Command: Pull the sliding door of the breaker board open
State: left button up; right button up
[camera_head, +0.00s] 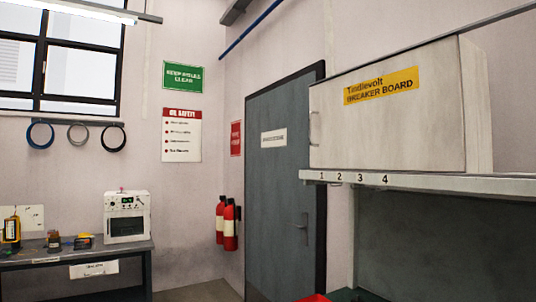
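The breaker board (400,120) is a pale grey box at the right with a yellow label reading "Tindlevolt BREAKER BOARD" (381,86). Its front is covered by a flat pale door panel (390,135), which looks closed. A thin vertical handle (314,129) sits at the panel's left edge. Below the box runs a light ledge (440,183) marked with the numbers 1, 2, 3 and 4. Neither of my grippers shows in the head view. What is behind the panel is hidden.
A grey door (286,190) stands left of the board, with red fire extinguishers (228,224) beside it. A workbench (75,257) at the left holds a white device (127,216) and small tools. A red object (314,298) shows at the bottom edge. Floor shows between bench and door.

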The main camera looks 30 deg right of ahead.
aim_at(403, 112)
jog(key=i+j+z, duration=0.15)
jog(key=i+z, duration=0.15)
jog(key=i, duration=0.75)
